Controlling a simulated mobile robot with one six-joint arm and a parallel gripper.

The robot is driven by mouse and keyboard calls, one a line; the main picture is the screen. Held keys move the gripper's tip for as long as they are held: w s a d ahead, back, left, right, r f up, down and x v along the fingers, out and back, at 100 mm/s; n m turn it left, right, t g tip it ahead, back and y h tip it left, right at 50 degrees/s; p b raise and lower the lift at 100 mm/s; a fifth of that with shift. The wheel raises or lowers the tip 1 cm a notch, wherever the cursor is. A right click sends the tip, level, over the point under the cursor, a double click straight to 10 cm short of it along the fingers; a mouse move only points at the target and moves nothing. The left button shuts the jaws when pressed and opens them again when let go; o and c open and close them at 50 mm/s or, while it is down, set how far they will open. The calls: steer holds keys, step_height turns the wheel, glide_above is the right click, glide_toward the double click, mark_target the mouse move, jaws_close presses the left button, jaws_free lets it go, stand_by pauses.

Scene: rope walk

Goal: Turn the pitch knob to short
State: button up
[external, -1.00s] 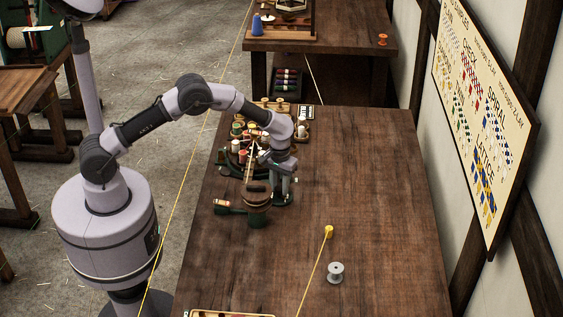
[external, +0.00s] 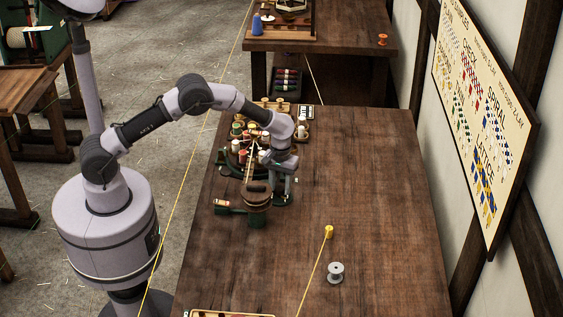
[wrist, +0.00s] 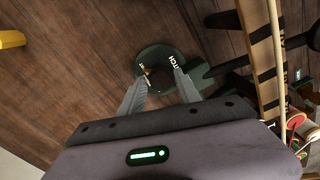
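The pitch knob (wrist: 160,78) is on a dark green round base in the wrist view. Light "PITCH" lettering shows beside the right finger, and a small brass-coloured mark shows near the left fingertip. The fingers hide part of the dial, and I cannot read the setting. My gripper (wrist: 160,74) points down at the dial with one finger on each side of its middle. The fingers stand apart; I cannot tell whether they touch the dark knob. In the external view my gripper (external: 284,186) is low over the green base, beside a round wooden top piece (external: 257,193).
Several spools and a rack crowd the bench just behind my gripper. The right side of the bench (external: 375,190) is clear. A pattern board (external: 484,125) hangs on the wall.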

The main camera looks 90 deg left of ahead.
mark_target(278, 190)
steer(key=n, duration=0.2)
steer(key=n+b, duration=0.1)
steer(key=n, duration=0.1)
steer(key=shift+s+f+n, duration=0.1)
steer(key=shift+f+n, duration=0.3)
steer(key=n+b, duration=0.2)
steer(key=shift+d+n, duration=0.1)
steer(key=shift+n, duration=0.2)
step_height(278, 190, up, 20)
steer(key=m+p, duration=0.1)
steer(key=p, duration=0.9)
step_height(278, 190, down, 20)
steer(key=b, duration=0.6)
steer(key=shift+r, duration=0.15)
step_height(278, 190, up, 19)
steer(key=p, duration=0.5)
steer(key=s+d+r+m+t+y+b, duration=0.1)
steer(key=s+d+r+m+t+b, duration=0.1)
steer(key=s+d+r+m+b, duration=0.5)
steer(key=shift+s+d+r+m+t, duration=0.3)
steer(key=shift+s+d+r+m, duration=0.6)
steer(key=shift+s+d+m, duration=1.15)
steer(key=shift+w+d, duration=0.25)
steer(key=shift+w, duration=0.15)
